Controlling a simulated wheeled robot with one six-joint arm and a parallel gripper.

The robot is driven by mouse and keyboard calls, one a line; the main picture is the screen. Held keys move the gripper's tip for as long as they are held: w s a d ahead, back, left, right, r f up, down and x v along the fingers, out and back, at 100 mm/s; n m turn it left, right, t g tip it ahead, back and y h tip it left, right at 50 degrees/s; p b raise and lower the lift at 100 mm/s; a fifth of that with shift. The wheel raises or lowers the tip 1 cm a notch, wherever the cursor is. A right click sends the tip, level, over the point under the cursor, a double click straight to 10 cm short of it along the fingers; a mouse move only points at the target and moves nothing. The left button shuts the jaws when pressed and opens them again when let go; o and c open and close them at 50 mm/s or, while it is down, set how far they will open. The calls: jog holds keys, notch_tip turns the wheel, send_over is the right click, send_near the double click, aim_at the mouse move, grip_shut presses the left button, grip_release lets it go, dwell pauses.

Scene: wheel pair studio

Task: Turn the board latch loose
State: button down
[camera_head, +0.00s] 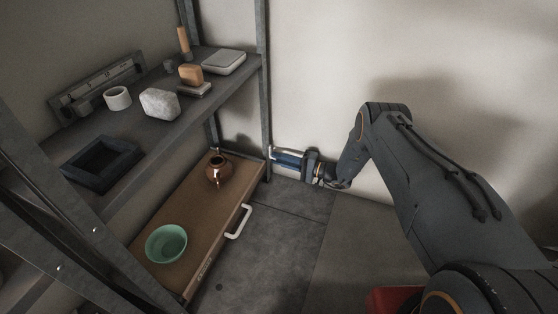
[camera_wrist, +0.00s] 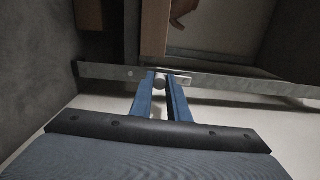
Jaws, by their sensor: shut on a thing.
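My gripper (camera_wrist: 160,82) has blue fingers, shut on a small round grey piece, the board latch (camera_wrist: 160,84), against a grey metal bar. Most of the latch is hidden between the fingertips, and I cannot tell how far it is turned. In the head view my gripper (camera_head: 274,156) reaches left to the shelf's far right post, and the latch is hidden there. The brown board (camera_head: 200,230) with a white handle (camera_head: 239,221) lies at the lower level beside that post.
A copper pot (camera_head: 217,168) and a green bowl (camera_head: 166,244) stand on the brown board. The upper shelf (camera_head: 135,135) holds a dark tray (camera_head: 101,164), a white ring (camera_head: 117,98), a pale stone-like block (camera_head: 160,103) and other items. The wall is close behind my gripper; the floor in front is clear.

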jog(key=shift+w+n, duration=0.15)
jog(key=shift+n, duration=0.15)
dwell(0.4)
jog(key=c, duration=1.7)
grip_release()
jog(key=shift+d, duration=0.1)
jog(key=shift+p+v, duration=1.15)
jog(key=shift+v, duration=2.75)
